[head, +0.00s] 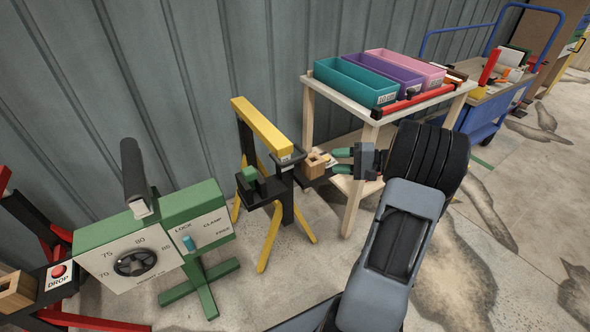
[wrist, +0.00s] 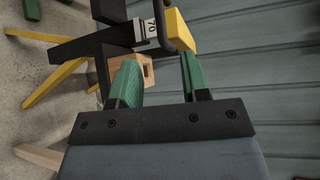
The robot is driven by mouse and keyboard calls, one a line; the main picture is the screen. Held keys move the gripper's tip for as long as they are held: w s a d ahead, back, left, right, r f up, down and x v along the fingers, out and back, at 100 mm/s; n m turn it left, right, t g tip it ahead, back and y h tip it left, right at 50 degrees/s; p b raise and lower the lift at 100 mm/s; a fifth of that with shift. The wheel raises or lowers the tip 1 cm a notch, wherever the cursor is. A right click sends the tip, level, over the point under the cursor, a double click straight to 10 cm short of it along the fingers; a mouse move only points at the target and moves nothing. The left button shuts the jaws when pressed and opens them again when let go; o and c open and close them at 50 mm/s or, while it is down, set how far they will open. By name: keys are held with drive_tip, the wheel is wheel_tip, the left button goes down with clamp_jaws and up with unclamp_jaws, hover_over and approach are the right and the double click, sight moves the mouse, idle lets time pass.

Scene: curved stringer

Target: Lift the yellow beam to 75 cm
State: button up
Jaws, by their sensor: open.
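The yellow beam (head: 262,127) lies along the top of a black stand with yellow legs; its near end (wrist: 180,32) shows in the wrist view beside a label reading 70. A wooden block with a hole (head: 314,165) sits on a black arm at the stand's right side. My gripper (head: 334,161) has green fingers and is open just right of this block. In the wrist view the block (wrist: 142,72) appears ahead, partly hidden by the left finger; my gripper (wrist: 157,68) holds nothing.
A green control box (head: 155,245) with a dial, a lock/clamp/free switch and a black lever stands left. A red DROP button (head: 59,271) is farther left. A wooden table (head: 372,112) with coloured bins and a blue cart (head: 478,120) stand right.

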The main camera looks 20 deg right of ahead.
sight(299, 160)
drive_tip(key=b+x, duration=0.3)
drive_tip(key=x, duration=1)
drive_tip(key=shift+w+f, duration=0.1)
drive_tip(key=shift+w, duration=0.1)
clamp_jaws()
